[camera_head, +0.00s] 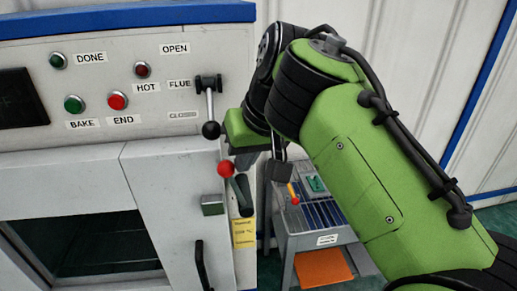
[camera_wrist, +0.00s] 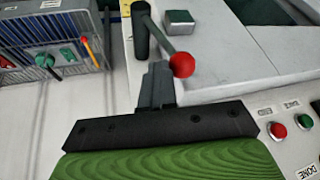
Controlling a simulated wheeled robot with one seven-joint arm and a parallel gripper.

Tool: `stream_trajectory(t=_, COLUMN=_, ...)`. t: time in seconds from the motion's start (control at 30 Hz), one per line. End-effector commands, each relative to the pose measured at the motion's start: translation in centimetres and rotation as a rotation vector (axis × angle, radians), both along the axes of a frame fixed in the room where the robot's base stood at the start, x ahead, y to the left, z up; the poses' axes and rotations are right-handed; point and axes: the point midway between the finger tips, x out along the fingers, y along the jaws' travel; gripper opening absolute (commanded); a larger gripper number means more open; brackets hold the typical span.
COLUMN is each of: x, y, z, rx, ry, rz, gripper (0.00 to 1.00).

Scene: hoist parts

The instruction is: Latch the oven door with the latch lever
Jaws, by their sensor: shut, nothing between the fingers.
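The latch lever's red ball (camera_head: 226,168) shows in the head view at the oven's right edge, with its dark pivot (camera_head: 241,195) just below and to the right. The lever's rod slants from the pivot up to the ball. In the wrist view the red ball (camera_wrist: 182,65) is just right of my gripper's fingertips (camera_wrist: 158,68). The fingers are shut and empty, close to the rod and ball; I cannot tell if they touch. In the head view the fingers are not clearly visible. The oven door (camera_head: 165,170) looks shut or nearly so, with a small grey-green block (camera_head: 213,205) beside the lever.
A flue lever with a black ball (camera_head: 210,130) hangs from the panel just above the latch. A black door handle (camera_head: 200,265) is below. A grey cart (camera_head: 320,240) with a wire rack and small tools stands to the right, behind my arm.

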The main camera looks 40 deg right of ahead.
Motion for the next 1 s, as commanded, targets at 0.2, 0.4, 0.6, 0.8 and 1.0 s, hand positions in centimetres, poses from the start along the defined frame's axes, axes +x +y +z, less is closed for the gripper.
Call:
stream_trajectory(t=0.2, x=0.9, y=1.3, z=0.1, rx=-0.061, ry=0.039, rz=0.002, gripper=0.0)
stream_trajectory(t=0.4, x=1.4, y=2.0, z=-0.2, rx=-0.06, ry=0.038, rz=0.002, gripper=0.0)
stream_trajectory(t=0.6, x=1.5, y=2.3, z=-0.2, rx=-0.059, ry=0.038, rz=0.001, gripper=0.0)
stream_trajectory(t=0.8, x=1.5, y=2.3, z=-0.2, rx=-0.058, ry=0.038, rz=0.001, gripper=0.0)
stream_trajectory(t=1.0, x=1.5, y=2.2, z=-0.2, rx=-0.058, ry=0.037, rz=0.001, gripper=0.0)
